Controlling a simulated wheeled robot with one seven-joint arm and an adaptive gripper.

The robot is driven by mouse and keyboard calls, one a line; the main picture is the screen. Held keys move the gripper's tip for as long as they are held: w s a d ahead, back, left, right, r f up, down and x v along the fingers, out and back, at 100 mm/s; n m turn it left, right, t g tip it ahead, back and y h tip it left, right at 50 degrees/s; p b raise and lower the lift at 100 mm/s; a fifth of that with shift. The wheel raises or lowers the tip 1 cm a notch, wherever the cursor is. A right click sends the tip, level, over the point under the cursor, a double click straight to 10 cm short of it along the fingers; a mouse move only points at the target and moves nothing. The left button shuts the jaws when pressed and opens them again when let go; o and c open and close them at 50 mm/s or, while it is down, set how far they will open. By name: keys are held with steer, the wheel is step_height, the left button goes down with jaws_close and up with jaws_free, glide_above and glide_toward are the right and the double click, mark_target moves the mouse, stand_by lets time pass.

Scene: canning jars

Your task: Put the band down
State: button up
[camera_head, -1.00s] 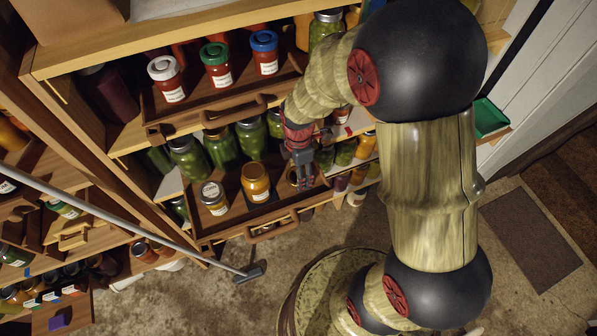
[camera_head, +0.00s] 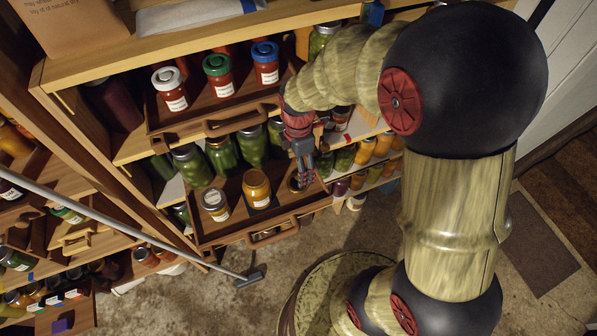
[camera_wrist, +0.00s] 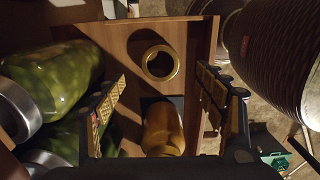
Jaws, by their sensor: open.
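The gold band (camera_wrist: 160,62) lies flat on the bare wood of the pulled-out lower tray (camera_head: 228,232), as the wrist view shows. In the head view the band (camera_head: 294,184) is partly hidden by my gripper. My gripper (camera_head: 306,180) is above the tray's right end, its fingers pointing down. In the wrist view my gripper (camera_wrist: 162,80) has its two fingers wide apart, with the band showing beyond and between them. Nothing is held. An orange-filled jar (camera_head: 257,187) stands on a dark pad (camera_wrist: 178,101) beside the band.
A silver-lidded jar (camera_head: 214,203) stands left of the orange jar, with several green jars (camera_head: 221,154) behind. The upper drawer (camera_head: 226,97) holds jars with white, green and blue lids. A large ribbed brown object (camera_wrist: 273,50) is close on the right in the wrist view.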

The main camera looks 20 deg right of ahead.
steer(key=s+r+m+t, duration=0.2)
steer(key=s+r+m, duration=0.5)
steer(key=r+m, duration=0.2)
steer(key=s+r+m+t, duration=0.3)
steer(key=s+r+m, duration=0.4)
steer(key=r, duration=0.7)
steer(key=shift+a+r+m+t+p, duration=0.15)
steer(key=shift+a+m+t+p, duration=0.15)
steer(key=shift+m, duration=0.7)
